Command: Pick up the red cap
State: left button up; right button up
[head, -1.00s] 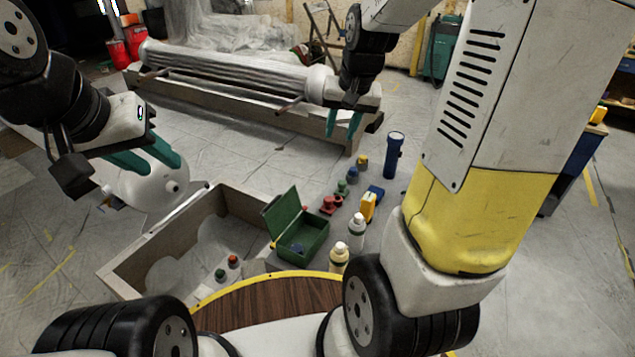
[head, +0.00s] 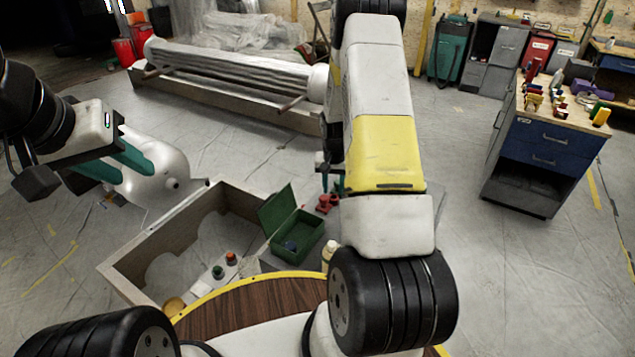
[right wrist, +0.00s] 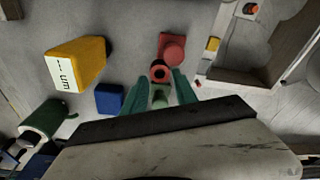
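In the head view, red pieces (head: 324,203) stand on the sheeted floor beside the green box. In the right wrist view I see a red block-like piece with a round top (right wrist: 172,48) and a red round cap with a dark centre (right wrist: 160,72) in front of it. My right gripper (right wrist: 160,77) is open, its teal fingertips on either side of the red round cap; I cannot tell whether they touch it. A green piece (right wrist: 159,97) shows between the fingers.
A wooden crate (head: 128,275) holds small bottles; an open green box (head: 297,238) stands beside it. In the right wrist view, a yellow block (right wrist: 78,62), a blue block (right wrist: 109,98) and a green cylinder (right wrist: 42,120) lie left of my gripper. My right arm hides floor in the head view.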

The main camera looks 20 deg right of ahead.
aim_at(334, 195)
jog(key=f, duration=0.4)
jog(key=shift+w+d+f, duration=0.25)
jog(key=shift+w+d, duration=0.05)
jog(key=shift+w, duration=0.1)
jog(key=c, duration=0.7)
grip_shut()
